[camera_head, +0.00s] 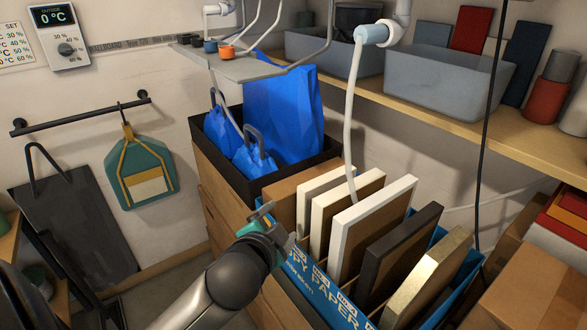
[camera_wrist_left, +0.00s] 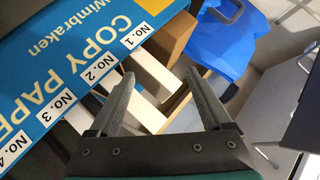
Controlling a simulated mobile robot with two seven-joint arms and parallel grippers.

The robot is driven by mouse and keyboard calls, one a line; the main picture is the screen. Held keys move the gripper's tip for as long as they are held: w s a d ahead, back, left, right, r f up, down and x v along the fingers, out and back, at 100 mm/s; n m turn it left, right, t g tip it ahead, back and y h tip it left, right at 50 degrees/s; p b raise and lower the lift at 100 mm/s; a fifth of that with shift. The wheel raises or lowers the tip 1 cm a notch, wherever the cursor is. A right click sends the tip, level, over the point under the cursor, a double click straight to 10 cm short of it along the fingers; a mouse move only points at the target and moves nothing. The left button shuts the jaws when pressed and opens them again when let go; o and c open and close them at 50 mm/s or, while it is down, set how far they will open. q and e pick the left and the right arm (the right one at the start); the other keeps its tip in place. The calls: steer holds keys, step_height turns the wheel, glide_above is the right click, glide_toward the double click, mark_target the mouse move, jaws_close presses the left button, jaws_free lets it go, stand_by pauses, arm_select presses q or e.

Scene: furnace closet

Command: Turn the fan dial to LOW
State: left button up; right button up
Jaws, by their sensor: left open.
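A white wall control (camera_head: 59,35) with a "0 °C" OUTSIDE display and a round dark dial (camera_head: 66,49) is at the upper left in the head view. Percent marks surround this dial; I see no LOW mark or fan label on it. No dial clearly marked as the fan's shows in either view. My left gripper (camera_head: 268,218) is at the lower middle, beside the blue copy paper box (camera_head: 318,291), far from the wall control. In the left wrist view its two fingers (camera_wrist_left: 160,76) are apart with nothing gripped. My right gripper is not in view.
Framed panels (camera_head: 371,226) stand in the box. Blue bags (camera_head: 284,108) sit in a dark tray behind the gripper. A metal bracket (camera_head: 247,66) and white pipe (camera_head: 352,110) hang above. A shelf (camera_head: 462,122) with grey bins runs right. A teal dustpan-like item (camera_head: 146,168) hangs on the left wall.

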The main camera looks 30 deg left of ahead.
arm_select(q)
steer(key=w+a+r+m+t, duration=0.2)
steer(key=w+r+t, duration=0.1)
steer(key=r, duration=0.4)
steer(key=w+a+r+m+t, duration=0.1)
steer(key=w+r+m+t, duration=0.1)
steer(key=w+r, duration=0.3)
step_height(320, 180, up, 27)
steer(key=d+m+t+h, duration=0.2)
steer(key=m+t+h, duration=0.3)
steer(key=m+h, duration=1.35)
steer(key=s+a+r+m+g+y, duration=0.35)
steer(key=s+r+m, duration=0.2)
steer(key=m, duration=0.45)
steer(key=s+a+r+m+g+y, duration=0.2)
steer(key=s+a+r+m+y, duration=0.4)
steer(key=m, duration=0.5)
steer(key=w+d+p, duration=0.3)
steer(key=w+p, duration=0.1)
steer(key=w, duration=0.4)
steer(key=w+d+h+p, duration=0.1)
steer(key=w+d+p, duration=0.2)
steer(key=w+p, duration=0.2)
steer(key=shift+w+r+h, duration=0.25)
steer(key=shift+w+h, duration=0.05)
steer(key=shift+w, duration=1.15)
steer(key=shift+n, duration=0.25)
jaws_close()
